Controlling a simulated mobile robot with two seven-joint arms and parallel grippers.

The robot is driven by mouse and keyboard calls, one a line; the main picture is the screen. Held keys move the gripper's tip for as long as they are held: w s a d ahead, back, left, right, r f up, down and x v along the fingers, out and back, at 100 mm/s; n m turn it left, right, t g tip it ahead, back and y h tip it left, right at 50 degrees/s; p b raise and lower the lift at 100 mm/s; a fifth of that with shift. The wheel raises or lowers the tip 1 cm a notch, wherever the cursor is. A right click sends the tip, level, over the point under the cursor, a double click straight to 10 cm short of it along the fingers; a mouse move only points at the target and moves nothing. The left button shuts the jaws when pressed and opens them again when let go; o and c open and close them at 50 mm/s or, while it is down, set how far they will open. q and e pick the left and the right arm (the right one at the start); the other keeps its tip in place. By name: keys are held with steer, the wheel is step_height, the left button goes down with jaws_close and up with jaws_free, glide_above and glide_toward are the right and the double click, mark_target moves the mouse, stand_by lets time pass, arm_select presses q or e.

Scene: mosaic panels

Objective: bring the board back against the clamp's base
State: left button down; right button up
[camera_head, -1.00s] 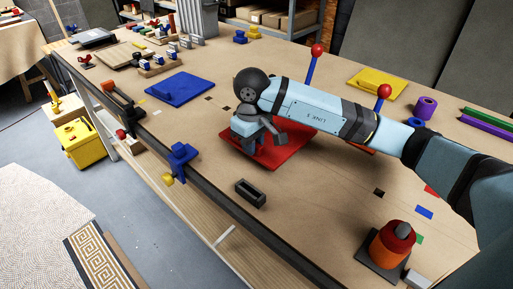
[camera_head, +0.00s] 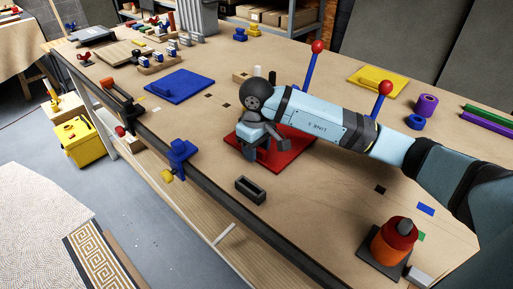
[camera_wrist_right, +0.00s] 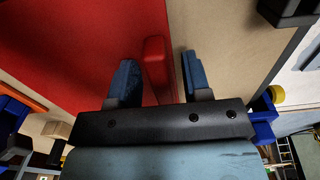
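A flat red board (camera_head: 290,150) lies on the workbench under my right arm, partly hidden by it; it also shows in the right wrist view (camera_wrist_right: 75,50). A raised red grip bar (camera_wrist_right: 156,68) stands along its edge in the wrist view. My right gripper (camera_head: 262,153) points down over the near left part of the board. In the wrist view its two blue fingers (camera_wrist_right: 158,82) are open, one each side of the bar, with gaps visible. A blue clamp (camera_head: 181,152) with a yellow knob sits at the bench's front edge, left of the board. My left gripper is out of view.
Two blue levers with red balls (camera_head: 317,47) (camera_head: 385,88) stand behind my right arm. A black open block (camera_head: 250,190) lies in front of the board. A blue plate (camera_head: 180,87) lies to the left. An orange-red knobbed piece (camera_head: 394,240) stands at the near right.

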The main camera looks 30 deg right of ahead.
step_height(320, 180, up, 12)
steer(key=shift+r, duration=0.15)
stand_by(0.5)
stand_by(0.3)
